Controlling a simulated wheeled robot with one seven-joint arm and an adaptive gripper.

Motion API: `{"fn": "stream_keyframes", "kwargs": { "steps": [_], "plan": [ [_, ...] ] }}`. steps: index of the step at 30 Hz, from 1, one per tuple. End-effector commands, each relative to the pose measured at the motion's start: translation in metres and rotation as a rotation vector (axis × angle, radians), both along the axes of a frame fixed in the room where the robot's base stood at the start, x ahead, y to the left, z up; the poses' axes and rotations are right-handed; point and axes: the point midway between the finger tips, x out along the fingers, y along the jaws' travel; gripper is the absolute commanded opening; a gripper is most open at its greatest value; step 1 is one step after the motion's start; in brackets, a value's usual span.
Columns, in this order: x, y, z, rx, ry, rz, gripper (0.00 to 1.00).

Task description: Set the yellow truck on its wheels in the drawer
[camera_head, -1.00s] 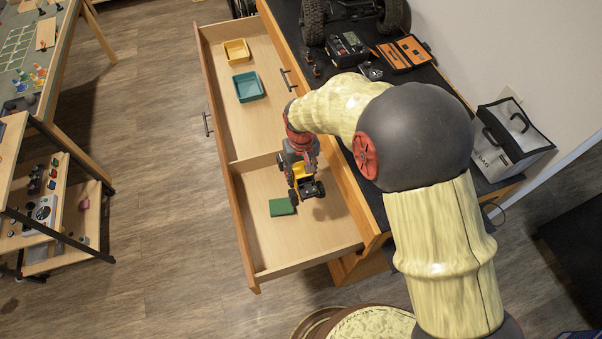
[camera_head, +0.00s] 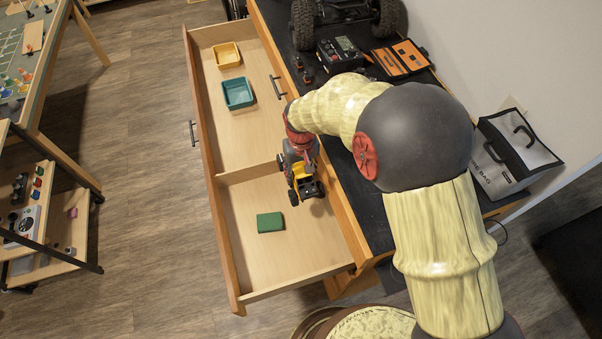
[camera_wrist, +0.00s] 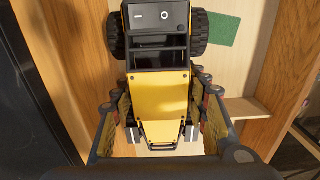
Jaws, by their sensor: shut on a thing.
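The yellow truck (camera_head: 299,175), with black wheels and a dark front, is held in my gripper (camera_head: 297,160) over the near compartment of the open drawer (camera_head: 270,280). In the wrist view the truck (camera_wrist: 160,95) fills the middle, and my gripper (camera_wrist: 163,115) has a finger on each side of its yellow body. Two big black tyres show at the top of that view. The truck appears to be above the drawer floor, near the wall on the desk side; the exact gap cannot be told.
A divider (camera_head: 247,172) separates the far compartment, which holds a yellow tray (camera_head: 227,55) and a teal tray (camera_head: 238,93). The dark desk top (camera_head: 345,185) is close on the right.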

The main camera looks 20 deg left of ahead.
Motion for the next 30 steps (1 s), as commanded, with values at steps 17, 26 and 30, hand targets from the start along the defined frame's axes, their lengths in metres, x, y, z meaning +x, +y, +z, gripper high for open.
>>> {"fn": "stream_keyframes", "kwargs": {
  "steps": [17, 26, 30],
  "plan": [
    [0.0, 0.001, -0.067, 0.001, -0.002, 0.0, 0.05],
    [0.0, 0.001, -0.073, 0.002, -0.002, 0.001, 0.05],
    [0.0, 0.001, -0.08, 0.002, -0.002, 0.0, 0.05]
  ]
}}
